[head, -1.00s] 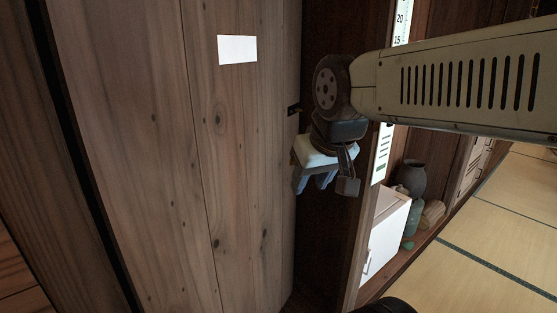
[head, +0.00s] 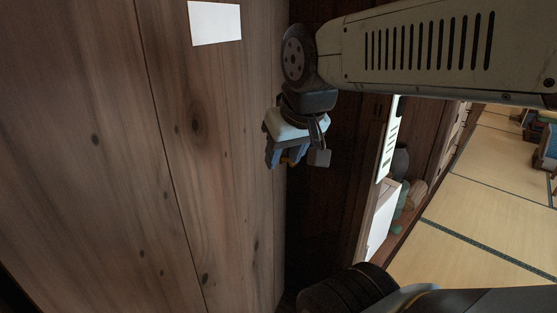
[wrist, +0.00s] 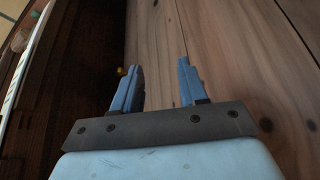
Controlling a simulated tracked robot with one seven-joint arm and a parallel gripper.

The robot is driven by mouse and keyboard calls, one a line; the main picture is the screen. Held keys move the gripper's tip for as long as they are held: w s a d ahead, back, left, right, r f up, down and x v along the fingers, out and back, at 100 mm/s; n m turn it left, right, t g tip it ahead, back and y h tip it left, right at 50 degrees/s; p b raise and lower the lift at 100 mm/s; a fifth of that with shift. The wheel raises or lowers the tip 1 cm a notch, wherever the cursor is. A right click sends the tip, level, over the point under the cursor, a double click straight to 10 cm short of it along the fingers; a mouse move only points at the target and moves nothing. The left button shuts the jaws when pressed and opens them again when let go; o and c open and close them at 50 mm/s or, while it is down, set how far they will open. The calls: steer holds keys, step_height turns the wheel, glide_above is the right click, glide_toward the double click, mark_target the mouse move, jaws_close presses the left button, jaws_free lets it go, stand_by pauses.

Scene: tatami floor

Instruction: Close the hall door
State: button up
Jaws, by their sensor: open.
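The hall door (head: 110,150) is a large wooden plank panel with knots, filling the left half of the head view. It also fills the right side of the wrist view (wrist: 250,65). My gripper (head: 283,160) is near the door's right edge, with its blue fingers apart and nothing visible between them. In the wrist view the open fingers (wrist: 160,68) point at the door's edge, beside a dark recess. A small brass-yellow piece (wrist: 122,71) shows beside the left finger; I cannot tell whether they touch. How far the door stands open is unclear.
A white paper (head: 215,23) is on the door. Right of the dark recess are a white box (head: 383,222) and pots (head: 400,160) on a shelf. Open tatami floor (head: 480,205) lies further right, with blue furniture (head: 551,145) at the far edge.

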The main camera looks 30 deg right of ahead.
steer(key=shift+o, duration=0.3)
steer(key=shift+o, duration=1.6)
steer(key=shift+w+f, duration=0.25)
steer(key=shift+f, duration=0.05)
steer(key=shift+o, duration=0.9)
steer(key=w+f+m+g+y, duration=0.3)
steer(key=w+f+m+y, duration=0.1)
steer(key=w+f, duration=0.2)
steer(key=shift+w+f+y, duration=0.25)
steer(key=shift+w+y, duration=0.05)
steer(key=shift+w, duration=0.1)
steer(key=w+d+f+m+t+y, duration=0.2)
steer(key=w+d+f+m+y, duration=0.25)
steer(key=w, duration=0.35)
steer(key=w+d+f+m+t+h, duration=0.1)
steer(key=w+d+f+m+t, duration=0.2)
steer(key=d, duration=0.4)
steer(key=w+d+f+m+t+h, duration=0.1)
steer(key=d+f+m+t, duration=0.3)
steer(key=d, duration=0.4)
steer(key=w+d+f+m+t+h, duration=0.1)
steer(key=w+d+f+m+t, duration=0.2)
steer(key=d+m, duration=0.3)
steer(key=shift+n, duration=0.65)
steer(key=x, duration=1.2)
steer(key=shift+w+d+f, duration=0.1)
steer(key=shift+w+f, duration=0.2)
steer(key=shift+w, duration=0.05)
steer(key=shift+c, duration=0.3)
